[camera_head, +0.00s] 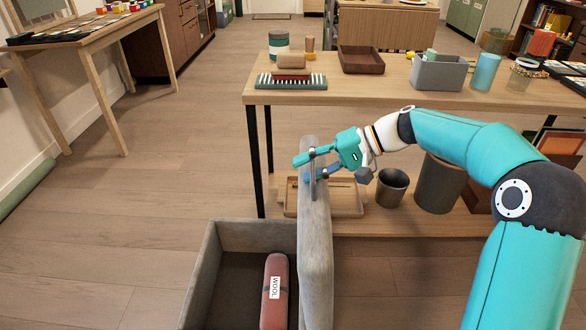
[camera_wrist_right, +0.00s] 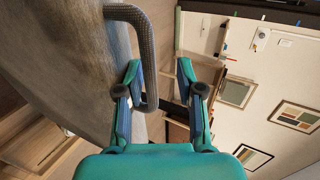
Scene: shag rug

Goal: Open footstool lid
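The grey fabric footstool (camera_head: 205,270) stands at the bottom centre of the head view. Its lid (camera_head: 317,250) stands upright on the right side, so the inside shows. A dusky red roll labelled WOOL (camera_head: 275,290) lies inside. A metal handle (camera_head: 313,180) is on the lid; in the right wrist view the handle (camera_wrist_right: 148,70) forms a loop from the lid (camera_wrist_right: 70,60). My right gripper (camera_head: 304,168) is at the handle. In the wrist view its fingers (camera_wrist_right: 158,72) are apart, with the handle bar between them, nearer the left finger. My left gripper is not in view.
A wooden table (camera_head: 330,97) with a brown tray (camera_head: 361,59), a grey bin (camera_head: 438,72) and cups stands behind the lid. Its lower shelf holds a wooden tray (camera_head: 345,205) and grey pots (camera_head: 391,187). The floor left of the footstool is clear.

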